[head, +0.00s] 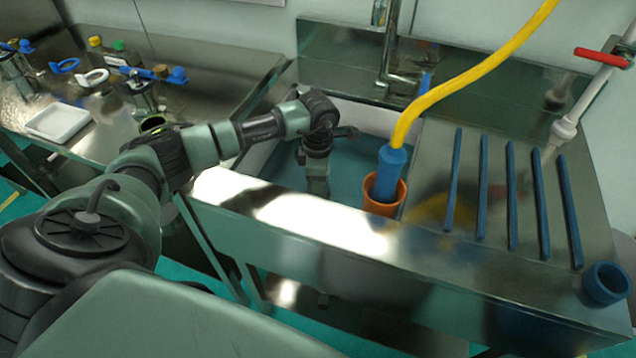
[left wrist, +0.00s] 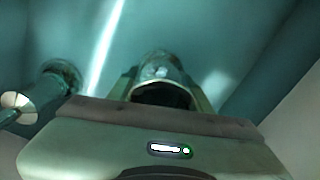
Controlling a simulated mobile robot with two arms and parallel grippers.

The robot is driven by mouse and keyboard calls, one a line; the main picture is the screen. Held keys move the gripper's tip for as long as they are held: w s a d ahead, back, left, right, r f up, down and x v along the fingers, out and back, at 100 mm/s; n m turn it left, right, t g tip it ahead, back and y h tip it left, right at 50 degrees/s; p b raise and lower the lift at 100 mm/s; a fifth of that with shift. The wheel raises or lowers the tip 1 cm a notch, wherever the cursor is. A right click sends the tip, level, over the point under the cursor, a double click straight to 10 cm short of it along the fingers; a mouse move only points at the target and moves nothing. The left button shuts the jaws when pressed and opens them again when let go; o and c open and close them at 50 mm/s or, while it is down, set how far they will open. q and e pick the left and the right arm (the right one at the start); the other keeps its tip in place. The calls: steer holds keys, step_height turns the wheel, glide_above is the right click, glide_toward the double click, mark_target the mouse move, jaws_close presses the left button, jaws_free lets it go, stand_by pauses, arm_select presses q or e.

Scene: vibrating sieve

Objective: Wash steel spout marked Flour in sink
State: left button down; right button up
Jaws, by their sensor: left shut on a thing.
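My left arm reaches into the sink (head: 352,130), which has a blue-green interior. My left gripper (head: 317,188) points down inside it, and its lower end is hard to make out in the head view. In the left wrist view my gripper (left wrist: 160,92) is shut on a rounded, shiny metal piece, which looks like the steel spout (left wrist: 161,68). Its dark opening faces the camera. No Flour mark can be read on it. The spout is hidden in the head view. My right gripper is not in view.
An orange cup (head: 383,200) with a blue nozzle and yellow hose (head: 405,125) stands at the sink's right side. A ribbed steel drainboard (head: 495,185) lies right of it, with a blue ring (head: 606,284). A steel tap (head: 386,75) stands behind. A white tray (head: 58,122) sits left.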

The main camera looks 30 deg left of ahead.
arm_select(q)
steer(key=shift+r, duration=0.15)
step_height(320, 180, up, 24)
steer(key=p, duration=1.5)
stand_by(0.7)
steer(key=s+d+r+m, duration=0.3)
steer(key=s+d+m, duration=0.3)
steer(key=m, duration=0.6)
steer(key=s+d+r+m+b, duration=0.1)
steer(key=s+d+r+m, duration=0.2)
steer(key=s+d+m, duration=0.4)
steer(key=s+m, duration=0.1)
steer(key=m, duration=0.4)
steer(key=shift+s+d+r, duration=0.15)
steer(key=shift+s+d, duration=0.1)
steer(key=shift+s, duration=0.15)
